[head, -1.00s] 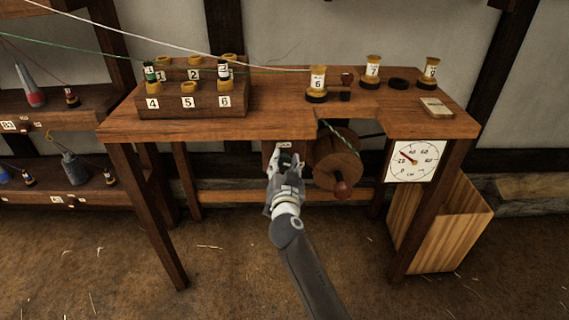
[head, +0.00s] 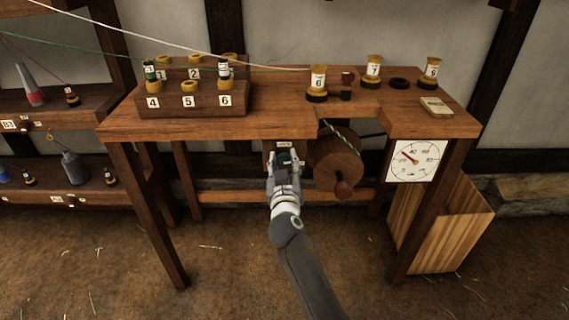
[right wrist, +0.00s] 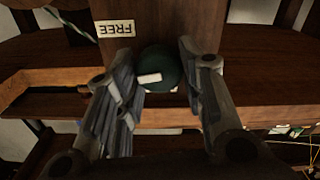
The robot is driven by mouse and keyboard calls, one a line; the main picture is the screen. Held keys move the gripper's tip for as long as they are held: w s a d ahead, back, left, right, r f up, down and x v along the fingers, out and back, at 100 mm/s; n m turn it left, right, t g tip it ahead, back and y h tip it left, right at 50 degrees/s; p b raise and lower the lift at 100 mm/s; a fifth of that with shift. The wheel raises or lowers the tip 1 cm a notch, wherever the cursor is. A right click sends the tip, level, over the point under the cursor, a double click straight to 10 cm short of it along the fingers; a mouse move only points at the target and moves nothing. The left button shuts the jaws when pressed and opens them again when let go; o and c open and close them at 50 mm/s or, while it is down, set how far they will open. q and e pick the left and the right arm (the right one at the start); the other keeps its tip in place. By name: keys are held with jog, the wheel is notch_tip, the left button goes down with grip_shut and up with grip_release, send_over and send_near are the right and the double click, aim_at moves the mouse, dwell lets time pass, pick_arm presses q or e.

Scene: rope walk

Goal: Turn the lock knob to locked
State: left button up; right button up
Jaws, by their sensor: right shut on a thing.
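The lock knob (head: 285,157) is a small dark green round knob on a wooden block under the table top. In the right wrist view the knob (right wrist: 160,69) carries a white mark that lies nearly level, slightly tilted. A white label reading FREE (right wrist: 117,28) sits beside it, upside down in that view. My right gripper (head: 286,160) is shut on the knob, one finger on each side. The label (head: 284,144) shows just above the knob in the head view. My left gripper is not in view.
A wooden reel with a crank knob (head: 343,189) hangs close to the right of my gripper. A dial (head: 416,160) is on the table's right front. Numbered spools stand in a rack (head: 170,112) on the table top. Strings cross above. A wooden bin (head: 455,235) stands right.

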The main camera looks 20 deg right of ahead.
jog(key=shift+r+n, duration=0.1)
jog(key=shift+n, duration=0.9)
jog(key=n, duration=0.2)
jog(key=shift+n+p, duration=0.3)
jog(key=shift+n, duration=0.5)
jog(key=shift+a+n+p, duration=0.1)
jog(key=shift+n+p, duration=0.2)
jog(key=shift+n, duration=0.6)
jog(key=n+p, duration=0.1)
jog(key=n, duration=0.5)
jog(key=shift+p, duration=0.4)
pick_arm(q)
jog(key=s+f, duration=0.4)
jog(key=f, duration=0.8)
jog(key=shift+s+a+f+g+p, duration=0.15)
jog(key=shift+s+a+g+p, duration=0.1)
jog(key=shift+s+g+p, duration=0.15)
pick_arm(e)
jog(key=shift+a+f+n, duration=0.1)
jog(key=shift+f+n, duration=0.1)
jog(key=shift+n, duration=1.1)
